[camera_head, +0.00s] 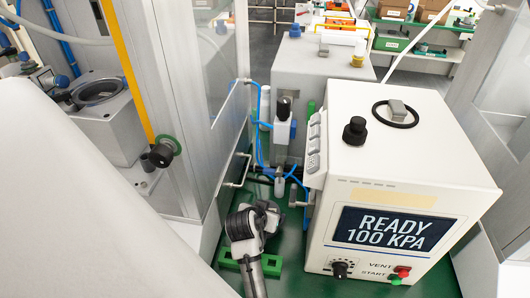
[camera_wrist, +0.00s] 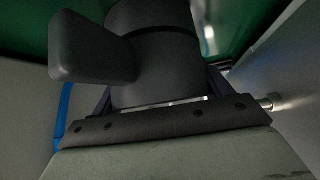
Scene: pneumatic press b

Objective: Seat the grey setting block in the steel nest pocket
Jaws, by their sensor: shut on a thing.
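The end of my arm with my gripper (camera_head: 262,216) is low in the gap left of the white press cabinet, above the green floor plate. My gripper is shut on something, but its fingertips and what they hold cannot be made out. I cannot make out the steel nest pocket.
The white cabinet (camera_head: 405,165) with its READY 100 KPA screen (camera_head: 393,230) stands close on the right. A clear guard panel (camera_head: 214,75) is on the left. Blue air tubes (camera_head: 259,135) and a small cylinder unit (camera_head: 283,130) stand behind my arm. A green bracket (camera_head: 271,265) lies below it.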

